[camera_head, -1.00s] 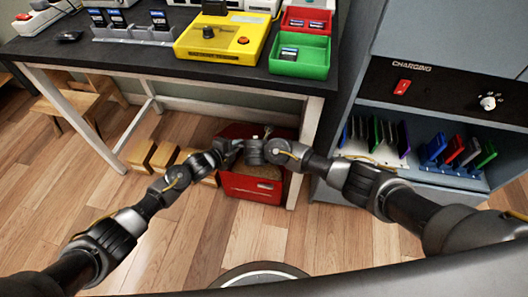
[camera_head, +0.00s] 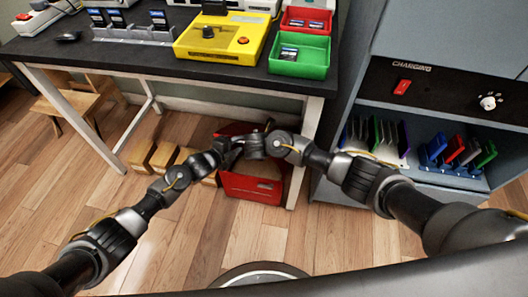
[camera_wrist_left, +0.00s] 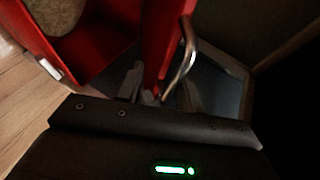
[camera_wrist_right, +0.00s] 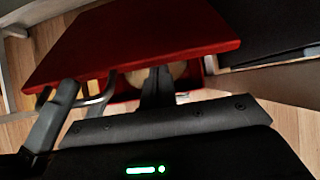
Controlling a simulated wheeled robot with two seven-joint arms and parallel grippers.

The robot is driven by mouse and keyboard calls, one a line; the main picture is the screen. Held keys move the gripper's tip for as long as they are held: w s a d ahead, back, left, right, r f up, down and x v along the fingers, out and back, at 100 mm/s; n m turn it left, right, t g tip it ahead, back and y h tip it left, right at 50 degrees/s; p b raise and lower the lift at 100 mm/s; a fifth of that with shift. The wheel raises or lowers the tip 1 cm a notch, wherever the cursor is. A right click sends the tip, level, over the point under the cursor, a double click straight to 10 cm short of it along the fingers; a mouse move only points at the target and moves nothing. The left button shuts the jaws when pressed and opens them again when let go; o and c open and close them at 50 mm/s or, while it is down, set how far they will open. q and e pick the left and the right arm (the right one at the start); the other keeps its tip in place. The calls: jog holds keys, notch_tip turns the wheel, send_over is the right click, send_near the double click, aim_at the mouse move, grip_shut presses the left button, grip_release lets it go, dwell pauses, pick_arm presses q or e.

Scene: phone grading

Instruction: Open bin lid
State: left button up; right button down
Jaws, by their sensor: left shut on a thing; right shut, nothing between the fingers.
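The red bin (camera_head: 252,187) stands on the floor under the table. Its red lid (camera_wrist_right: 140,40) is raised; in the left wrist view (camera_wrist_left: 160,35) it stands edge-on beside the open bin. A metal handle (camera_wrist_left: 182,62) is on the lid's outer face. My left gripper (camera_head: 231,152) is at the lid and shut on it near the handle; the exact contact is dark. My right gripper (camera_head: 252,146) is beside it over the bin. In the right wrist view its fingers (camera_wrist_right: 157,85) are shut and empty at the lid's edge. A tan surface (camera_wrist_right: 186,70) shows inside the bin.
The dark table (camera_head: 130,58) and its white leg (camera_head: 307,150) stand close around the bin. The grey charging cabinet (camera_head: 345,85) is close on the right. The wooden floor in front is mostly clear.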

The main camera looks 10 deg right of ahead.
pick_arm(q)
jog(key=shift+s+f, duration=0.15)
jog(key=shift+f, duration=0.1)
jog(key=v, duration=1.2)
jog(key=shift+r, duration=0.25)
